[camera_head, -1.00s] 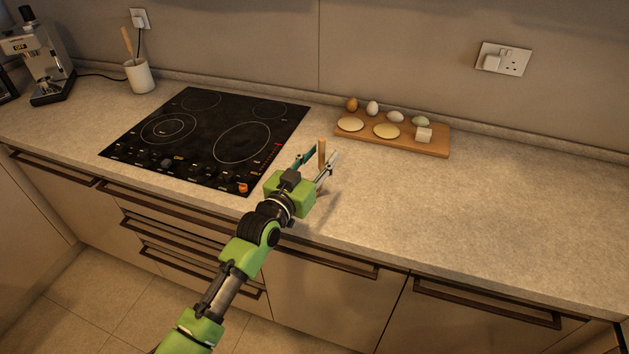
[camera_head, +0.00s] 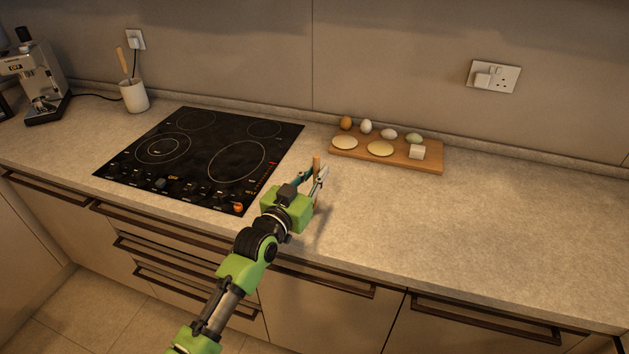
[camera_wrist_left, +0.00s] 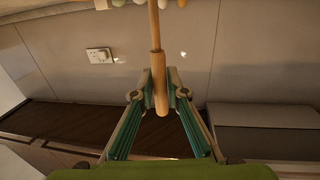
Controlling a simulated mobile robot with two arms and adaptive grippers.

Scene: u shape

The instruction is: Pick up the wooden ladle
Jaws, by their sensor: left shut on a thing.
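The wooden ladle (camera_head: 316,165) shows as a light wooden stick standing about upright above the counter, right of the hob's front corner. In the left wrist view its thin shaft (camera_wrist_left: 155,30) runs up out of the picture from a thicker handle end (camera_wrist_left: 161,97). The bowl of the ladle is not visible. My left gripper (camera_head: 318,174) is shut on the wooden handle, with a fingertip on each side of it, as the left wrist view (camera_wrist_left: 160,88) shows. My right gripper is not in view.
A black hob (camera_head: 205,155) lies left of the gripper. A wooden board (camera_head: 430,164) with eggs, flat rounds and a white cube lies behind it. A white crock (camera_head: 133,96) with a wooden utensil and a coffee machine (camera_head: 38,80) stand at back left. The right counter is clear.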

